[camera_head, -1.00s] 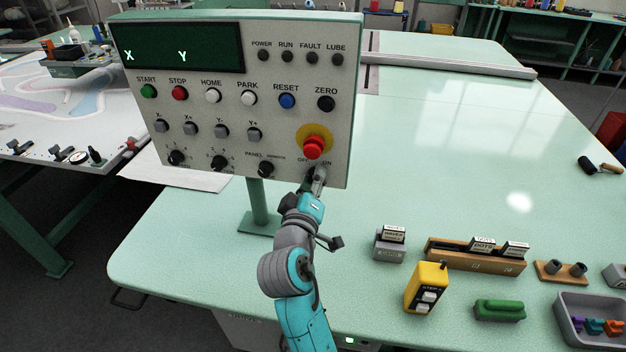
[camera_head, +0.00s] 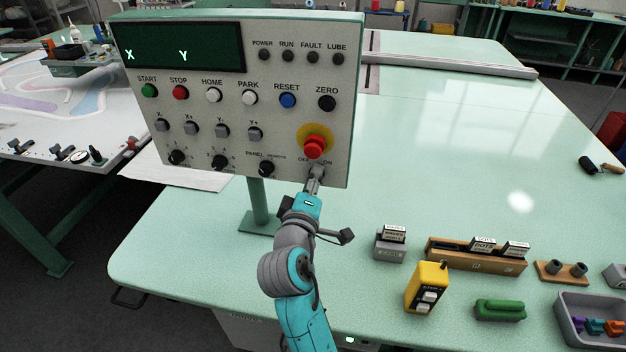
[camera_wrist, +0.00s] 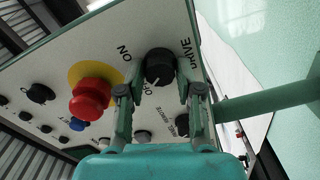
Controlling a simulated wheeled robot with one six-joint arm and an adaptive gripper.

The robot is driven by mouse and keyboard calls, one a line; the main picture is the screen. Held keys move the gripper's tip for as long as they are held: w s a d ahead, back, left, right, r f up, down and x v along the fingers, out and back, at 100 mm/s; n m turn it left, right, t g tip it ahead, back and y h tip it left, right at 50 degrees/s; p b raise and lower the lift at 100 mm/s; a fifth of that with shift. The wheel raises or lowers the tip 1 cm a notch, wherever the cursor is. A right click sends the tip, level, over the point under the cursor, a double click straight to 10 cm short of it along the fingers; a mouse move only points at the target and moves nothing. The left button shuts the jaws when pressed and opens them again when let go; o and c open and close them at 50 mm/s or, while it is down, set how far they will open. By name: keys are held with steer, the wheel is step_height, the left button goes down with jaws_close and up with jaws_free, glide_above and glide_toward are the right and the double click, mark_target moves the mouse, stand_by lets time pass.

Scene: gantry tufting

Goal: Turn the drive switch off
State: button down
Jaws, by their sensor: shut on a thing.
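The drive switch (camera_wrist: 159,66) is a round black knob with a white pointer line on the grey control panel (camera_wrist: 50,72). In the wrist view its line points down toward the OFF lettering. ON is printed to its upper left and DRIVE to its right. My gripper (camera_wrist: 157,88) has one finger on each side of the knob and is shut on it. In the head view my gripper (camera_head: 315,180) is at the panel's lower right corner, below the red emergency button (camera_head: 314,146), and hides most of the switch.
The red button on its yellow disc (camera_wrist: 94,73) sits close beside my fingers. The panel/remote knob (camera_head: 266,169) is to the left. A green post (camera_head: 259,205) carries the panel. A yellow pendant (camera_head: 426,288) and small holders stand on the table at right.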

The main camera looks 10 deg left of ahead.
steer(key=c, duration=0.8)
jaws_free()
steer(key=shift+o, duration=0.2)
steer(key=s, duration=1.2)
steer(key=shift+a, duration=0.2)
